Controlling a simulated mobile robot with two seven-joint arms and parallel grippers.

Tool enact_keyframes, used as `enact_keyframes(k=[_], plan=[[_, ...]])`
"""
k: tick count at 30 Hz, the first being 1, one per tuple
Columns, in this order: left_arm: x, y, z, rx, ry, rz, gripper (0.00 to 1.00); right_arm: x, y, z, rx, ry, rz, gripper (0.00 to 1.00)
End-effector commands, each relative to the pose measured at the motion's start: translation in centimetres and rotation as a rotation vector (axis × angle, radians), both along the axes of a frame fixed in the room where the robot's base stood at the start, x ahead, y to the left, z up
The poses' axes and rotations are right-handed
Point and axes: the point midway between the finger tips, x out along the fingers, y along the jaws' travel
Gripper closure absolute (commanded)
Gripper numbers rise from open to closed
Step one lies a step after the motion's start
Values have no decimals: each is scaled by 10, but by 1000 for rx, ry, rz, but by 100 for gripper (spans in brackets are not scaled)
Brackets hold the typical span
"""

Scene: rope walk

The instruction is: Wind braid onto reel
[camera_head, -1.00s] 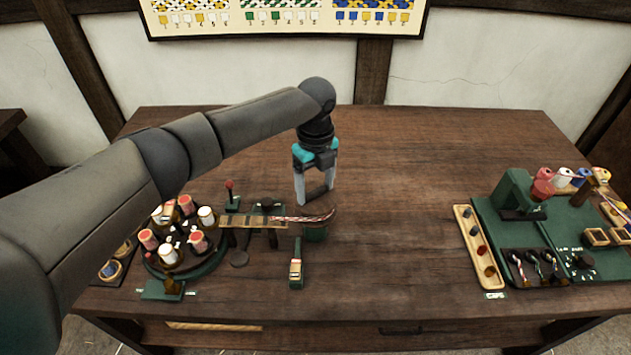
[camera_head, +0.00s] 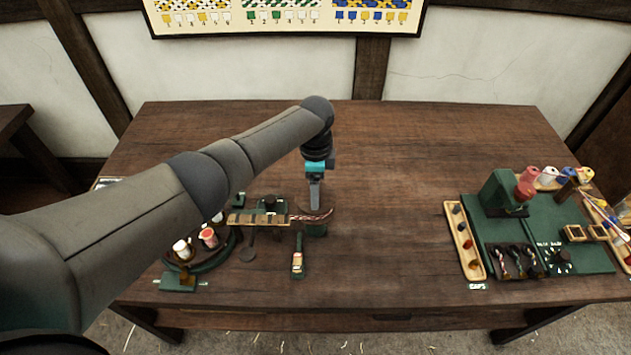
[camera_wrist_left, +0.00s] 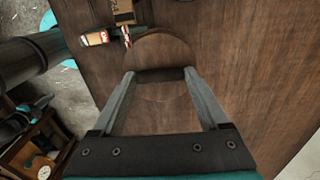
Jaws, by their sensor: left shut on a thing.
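My left gripper (camera_head: 315,200) points down, its fingers seen edge-on, just above the free end of the braid. In the left wrist view its fingers (camera_wrist_left: 161,80) stand wide apart, with a dark bar (camera_wrist_left: 160,75) between the tips and a round wooden disc (camera_wrist_left: 160,48) around it. I take this for the reel; in the head view it is mostly hidden. The red-and-white braid (camera_head: 318,215) runs off the wooden slatted strip (camera_head: 258,219) and curves up at its right end. My right gripper is not in view.
A round bobbin carrier (camera_head: 212,262) is partly behind my left arm. A small labelled tool (camera_head: 297,255) lies in front of the strip. A green station (camera_head: 590,257) and a wooden cap tray (camera_head: 465,243) stand at right. The table's middle is clear.

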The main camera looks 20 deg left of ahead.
Motion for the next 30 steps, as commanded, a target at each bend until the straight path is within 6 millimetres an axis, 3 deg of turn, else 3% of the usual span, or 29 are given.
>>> enact_keyframes(k=[12,30], plan=[[0,0,2,1,2,397,78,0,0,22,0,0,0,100],[0,0,2,2,1,966,78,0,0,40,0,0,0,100]])
